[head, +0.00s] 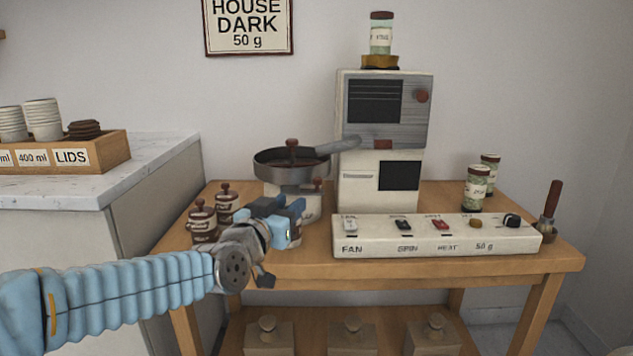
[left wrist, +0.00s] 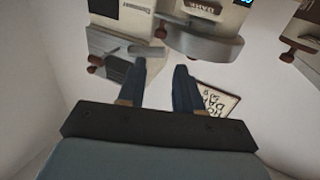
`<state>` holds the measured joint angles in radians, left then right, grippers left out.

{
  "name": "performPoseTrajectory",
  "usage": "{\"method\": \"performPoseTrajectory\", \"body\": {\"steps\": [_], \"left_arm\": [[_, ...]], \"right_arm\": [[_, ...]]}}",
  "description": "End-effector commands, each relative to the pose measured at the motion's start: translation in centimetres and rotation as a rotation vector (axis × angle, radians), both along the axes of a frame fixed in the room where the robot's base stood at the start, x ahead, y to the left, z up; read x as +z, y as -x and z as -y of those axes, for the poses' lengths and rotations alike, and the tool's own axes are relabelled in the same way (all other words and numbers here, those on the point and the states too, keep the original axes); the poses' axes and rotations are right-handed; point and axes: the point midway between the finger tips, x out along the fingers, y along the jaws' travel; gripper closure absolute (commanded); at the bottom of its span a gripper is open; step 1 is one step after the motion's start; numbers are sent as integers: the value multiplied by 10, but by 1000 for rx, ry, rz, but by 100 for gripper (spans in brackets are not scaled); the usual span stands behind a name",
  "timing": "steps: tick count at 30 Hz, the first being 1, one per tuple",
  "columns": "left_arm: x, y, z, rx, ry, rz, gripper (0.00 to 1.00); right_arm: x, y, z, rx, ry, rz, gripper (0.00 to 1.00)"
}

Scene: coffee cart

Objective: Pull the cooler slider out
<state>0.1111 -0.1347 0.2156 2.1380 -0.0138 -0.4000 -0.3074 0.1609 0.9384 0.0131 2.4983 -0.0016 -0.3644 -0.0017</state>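The cooler (head: 292,163) is a round grey pan on a pale base at the back left of the wooden cart. A small red-brown knob (head: 318,184), which looks like its slider knob, sticks out low on its right front. In the left wrist view the cooler's curved grey pan (left wrist: 205,43) is ahead of the fingers, with a red-brown knob (left wrist: 160,31) beside it. My left gripper (head: 292,220) is in front of the cooler, below and left of the knob. Its two fingers (left wrist: 169,72) are apart with nothing between them. My right gripper is in neither view.
The roaster (head: 386,140) stands right of the cooler. A white switch panel (head: 435,236) lies along the cart's front right. Labelled jars (head: 476,188) and a handled tool (head: 550,205) are at the right.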

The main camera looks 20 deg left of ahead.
Motion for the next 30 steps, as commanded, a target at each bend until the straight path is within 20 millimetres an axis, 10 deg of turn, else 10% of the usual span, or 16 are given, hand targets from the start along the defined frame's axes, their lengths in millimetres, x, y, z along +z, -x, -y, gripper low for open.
{"method": "performPoseTrajectory", "body": {"steps": [15, 30], "left_arm": [[0, -107, 13, -1, 1, -5, 65], [-2, -128, 15, -1, 0, -4, 65]], "right_arm": [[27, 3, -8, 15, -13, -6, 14], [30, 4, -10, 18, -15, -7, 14]]}}
